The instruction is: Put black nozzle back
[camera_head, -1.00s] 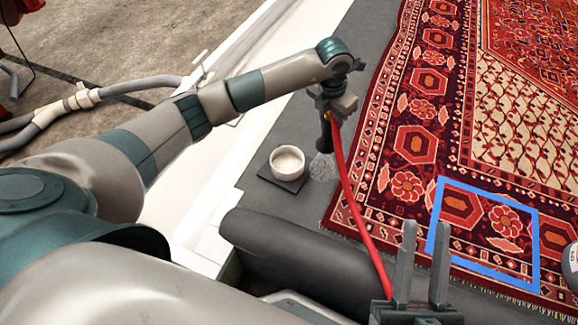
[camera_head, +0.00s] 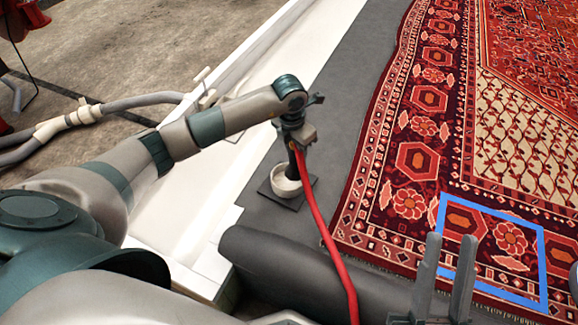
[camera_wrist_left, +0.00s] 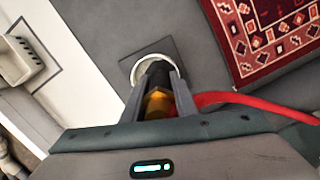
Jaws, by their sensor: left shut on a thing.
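The black nozzle (camera_head: 292,160) with a red hose (camera_head: 318,222) hangs from my left gripper (camera_head: 297,138), which is shut on it. In the head view the nozzle's lower end overlaps the white round cup (camera_head: 284,192) on its dark square plate (camera_head: 302,206). In the left wrist view the nozzle (camera_wrist_left: 158,76) is between the fingers and points at the cup (camera_wrist_left: 136,60). I cannot tell whether the tip is inside the cup or just above it. My right gripper (camera_head: 446,282) has its fingers apart and is empty at the lower right.
A red patterned rug (camera_head: 418,150) with a blue rectangular outline (camera_head: 441,232) lies on the right. A dark grey roll (camera_head: 300,268) lies in front of the cup. A white ledge (camera_head: 195,195) runs along the left, with grey hoses (camera_head: 130,106) beyond it.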

